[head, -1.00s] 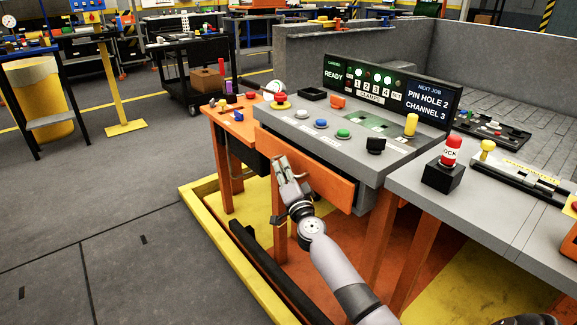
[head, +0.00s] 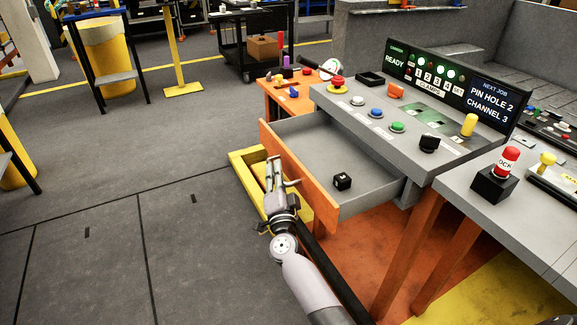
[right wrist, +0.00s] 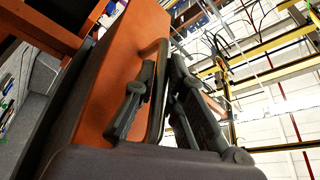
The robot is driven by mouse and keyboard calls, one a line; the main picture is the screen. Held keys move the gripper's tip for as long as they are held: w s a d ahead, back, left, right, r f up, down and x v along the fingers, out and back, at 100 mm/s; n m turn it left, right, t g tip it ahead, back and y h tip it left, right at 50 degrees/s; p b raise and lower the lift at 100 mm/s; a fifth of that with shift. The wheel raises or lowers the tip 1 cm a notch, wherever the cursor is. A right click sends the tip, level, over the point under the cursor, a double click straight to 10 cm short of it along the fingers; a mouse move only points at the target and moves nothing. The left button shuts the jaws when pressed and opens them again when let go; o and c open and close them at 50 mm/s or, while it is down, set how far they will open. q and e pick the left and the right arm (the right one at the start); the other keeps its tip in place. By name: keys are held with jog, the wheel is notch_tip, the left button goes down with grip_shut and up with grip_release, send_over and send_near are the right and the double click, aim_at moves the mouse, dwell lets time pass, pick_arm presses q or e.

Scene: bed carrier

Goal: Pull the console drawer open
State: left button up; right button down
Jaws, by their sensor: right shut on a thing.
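The console drawer (head: 330,150) is pulled well out of the grey console (head: 375,118). Its grey inside shows, with a small black cube (head: 342,181) lying in it. The orange drawer front (head: 311,186) faces my right gripper (head: 279,173). In the right wrist view my right gripper (right wrist: 163,64) is shut on the drawer handle (right wrist: 157,92), a bar standing off the orange front (right wrist: 112,82). In the head view the fingers largely hide the handle. My left gripper is not in view.
A grey bench with a red-topped lock button (head: 508,160) stands at the right. A yellow floor frame (head: 243,170) runs below the drawer. An orange side table (head: 284,97) stands behind the drawer.

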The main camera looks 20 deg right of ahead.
jog(key=shift+a+f, duration=0.1)
jog(key=shift+a, duration=0.2)
jog(key=c, duration=1.6)
grip_release()
jog(key=shift+d, duration=0.1)
jog(key=shift+c, duration=0.2)
jog(key=shift+s, duration=0.1)
jog(key=v, duration=1.2)
